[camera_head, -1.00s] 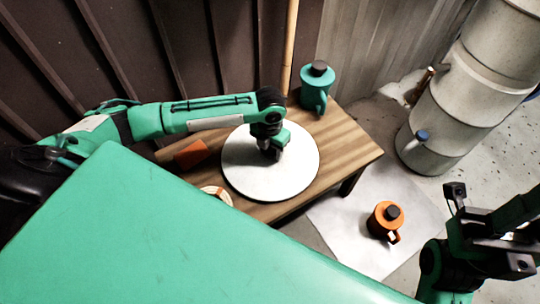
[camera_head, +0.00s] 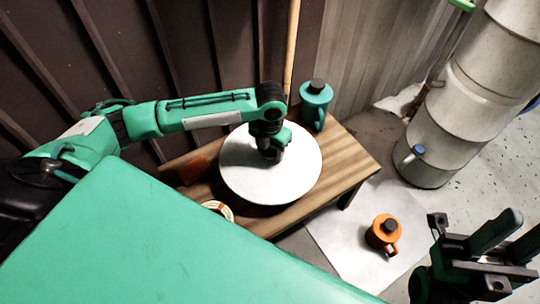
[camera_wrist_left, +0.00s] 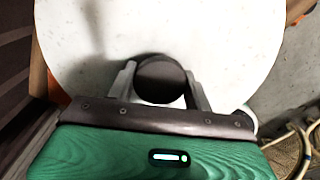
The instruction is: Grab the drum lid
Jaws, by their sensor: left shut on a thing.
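The drum lid (camera_head: 285,180) is a white round disc with a dark round knob (camera_wrist_left: 162,80) at its middle. In the head view it hangs a little above the wooden table, with a dark shadow beneath its near edge. My left gripper (camera_head: 272,152) is over the middle of the lid and is shut on the knob. In the left wrist view its two fingers (camera_wrist_left: 160,88) stand on either side of the knob. My right gripper (camera_head: 510,232) is at the lower right of the head view, empty, with a gap between its fingers.
The wooden table (camera_head: 345,160) carries a teal canister (camera_head: 315,105), an orange block (camera_head: 194,170) and a pale coil (camera_head: 217,209). An orange canister (camera_head: 383,235) stands on a light floor sheet (camera_head: 350,255). A tall pale drum stack (camera_head: 450,110) stands at the right.

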